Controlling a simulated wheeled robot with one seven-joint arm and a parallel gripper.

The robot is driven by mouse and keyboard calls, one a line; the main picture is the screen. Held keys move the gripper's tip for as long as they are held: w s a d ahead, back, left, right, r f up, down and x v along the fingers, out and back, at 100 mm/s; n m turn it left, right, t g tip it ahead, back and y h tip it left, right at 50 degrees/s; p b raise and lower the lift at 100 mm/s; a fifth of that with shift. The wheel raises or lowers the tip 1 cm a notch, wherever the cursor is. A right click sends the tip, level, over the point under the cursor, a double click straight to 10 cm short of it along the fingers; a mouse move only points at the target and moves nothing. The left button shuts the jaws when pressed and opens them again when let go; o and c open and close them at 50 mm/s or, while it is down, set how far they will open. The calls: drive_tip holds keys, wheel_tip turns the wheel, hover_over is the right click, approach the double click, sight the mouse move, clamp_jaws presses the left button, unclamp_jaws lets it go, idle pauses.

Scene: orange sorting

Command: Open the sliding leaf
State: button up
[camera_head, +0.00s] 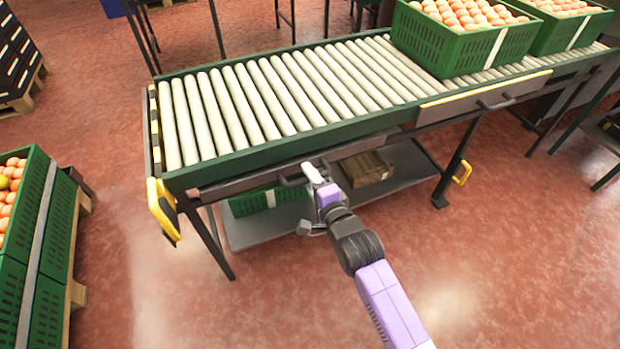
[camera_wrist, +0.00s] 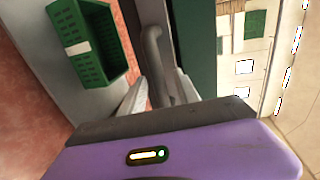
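The sliding leaf (camera_head: 250,184) is a grey panel under the green front rail at the left of the roller conveyor. It appears shut, flush beneath the rail. Its dark bar handle (camera_head: 290,181) is partly hidden by my gripper (camera_head: 312,172), which is at the handle's right end. In the wrist view, the grey handle (camera_wrist: 153,48) runs down between the two pale fingers of my gripper (camera_wrist: 160,78). A small gap shows between the left finger and the handle, so the fingers look open around it. Contact on the right side is unclear.
A green crate (camera_head: 252,203) and a brown box (camera_head: 366,168) sit on the grey lower shelf (camera_head: 262,228). Another front panel with a handle (camera_head: 497,103) is to the right. Orange-filled crates (camera_head: 465,52) stand on the rollers. Open red floor lies in front.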

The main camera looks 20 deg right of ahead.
clamp_jaws()
idle(1.3)
